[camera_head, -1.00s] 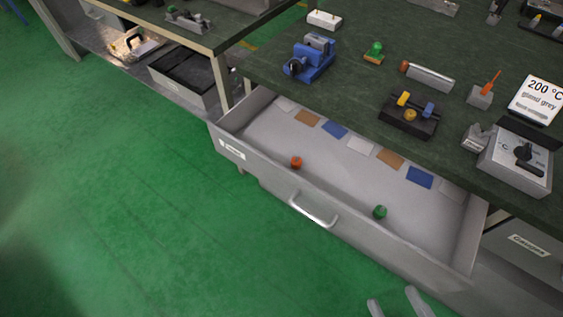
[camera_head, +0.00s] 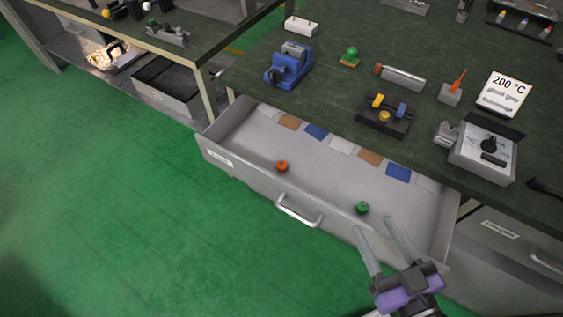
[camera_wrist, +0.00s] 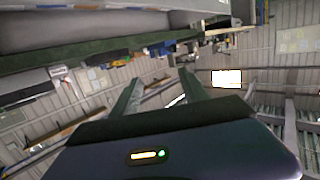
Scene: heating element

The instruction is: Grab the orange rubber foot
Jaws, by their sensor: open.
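The orange rubber foot (camera_head: 282,166) is a small round piece lying on the floor of the open drawer (camera_head: 237,179), left of its middle, near the front wall. My gripper (camera_head: 377,234) is open and empty at the drawer's front right. Its two grey fingers point up and left, well to the right of the orange foot. In the wrist view my gripper's fingers (camera_wrist: 160,84) are apart with nothing between them, and I cannot make out the orange foot there.
A green foot (camera_head: 362,208) lies in the drawer close to my fingertips. The drawer's handle (camera_head: 299,211) sticks out in front. The workbench (camera_head: 330,85) overhangs the drawer's back and carries a blue vise (camera_head: 289,66) and a control box (camera_head: 484,152). Green floor is free at left.

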